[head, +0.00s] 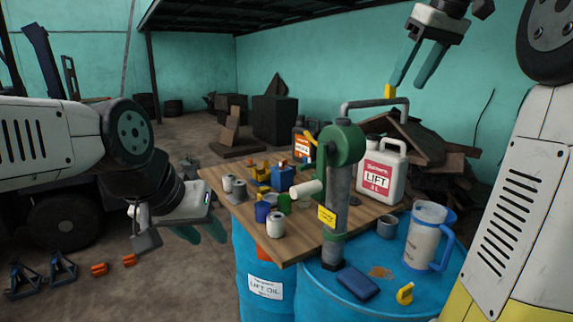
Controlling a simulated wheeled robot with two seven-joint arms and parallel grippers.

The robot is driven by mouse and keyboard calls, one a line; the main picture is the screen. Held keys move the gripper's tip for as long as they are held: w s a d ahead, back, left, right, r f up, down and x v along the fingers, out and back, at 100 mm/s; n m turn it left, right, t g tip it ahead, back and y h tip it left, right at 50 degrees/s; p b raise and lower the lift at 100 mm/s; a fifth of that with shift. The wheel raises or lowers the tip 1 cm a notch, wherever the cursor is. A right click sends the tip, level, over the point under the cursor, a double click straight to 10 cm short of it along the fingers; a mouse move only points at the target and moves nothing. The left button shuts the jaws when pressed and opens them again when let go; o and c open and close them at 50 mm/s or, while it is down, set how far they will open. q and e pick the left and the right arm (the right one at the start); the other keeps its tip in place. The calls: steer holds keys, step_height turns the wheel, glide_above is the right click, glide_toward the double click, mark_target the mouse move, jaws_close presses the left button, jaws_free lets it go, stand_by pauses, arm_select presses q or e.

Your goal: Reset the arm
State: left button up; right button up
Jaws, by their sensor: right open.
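My left arm (50,140) comes in from the left. Its gripper (200,233) hangs low beside the near left edge of the wooden board, over the floor. Its teal fingers are partly hidden behind the wrist, so I cannot tell how far apart they are. My right arm (505,190) stands at the right edge. Its gripper (412,80) is raised high at the upper right, above the white jug, with its two teal fingers apart and nothing between them.
A wooden board (262,240) carries cans, small parts and a white LIFT jug (380,170). A green hand pump (342,145) rises from a blue drum (370,305). A clear pitcher (425,235) stands on the drum. Jack stands (22,278) sit on the floor at left.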

steer(key=s+a+f+m, duration=0.1)
steer(key=s+a+f, duration=0.2)
steer(key=s+f, duration=0.2)
steer(key=s+a+f+m+t, duration=0.1)
steer(key=s+a+f, duration=0.3)
steer(key=f, duration=0.8)
steer(key=s+a+f+m, duration=0.1)
steer(key=s+a+f, duration=0.3)
steer(key=s+f, duration=0.4)
steer(key=shift+s+a+f+m+t, duration=0.15)
steer(key=shift+a+f+m+t, duration=0.15)
steer(key=shift+f+m, duration=0.1)
